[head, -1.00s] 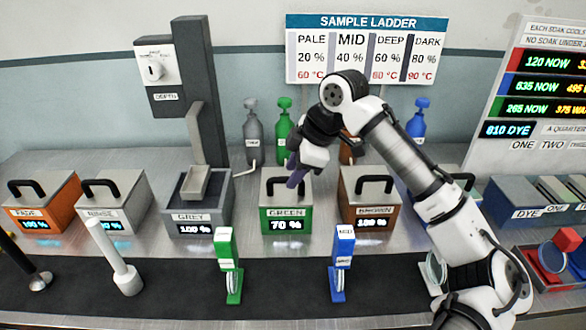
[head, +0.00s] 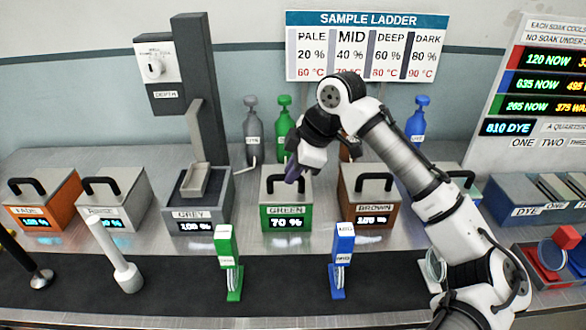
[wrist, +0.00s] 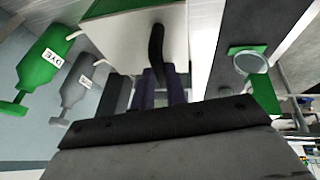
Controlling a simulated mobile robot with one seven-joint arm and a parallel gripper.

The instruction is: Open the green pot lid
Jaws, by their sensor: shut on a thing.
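The green pot (head: 287,216) stands in the middle of the bench, its front reading 70 %. Its grey lid (head: 272,193) has a black arched handle (head: 276,173) and appears to sit on the pot. My gripper (head: 292,174) is over the right part of the lid at the handle. In the wrist view my purple fingers (wrist: 165,85) are shut on the black handle (wrist: 156,45), with the pale lid (wrist: 125,30) beyond. The fingertips' exact contact is partly hidden in the head view.
The open grey pot (head: 198,220) stands left and the brown pot (head: 368,212) right. Dye bottles (head: 284,125) stand behind. A green stand (head: 228,262) and a blue stand (head: 342,262) are in front on the dark mat (head: 180,290).

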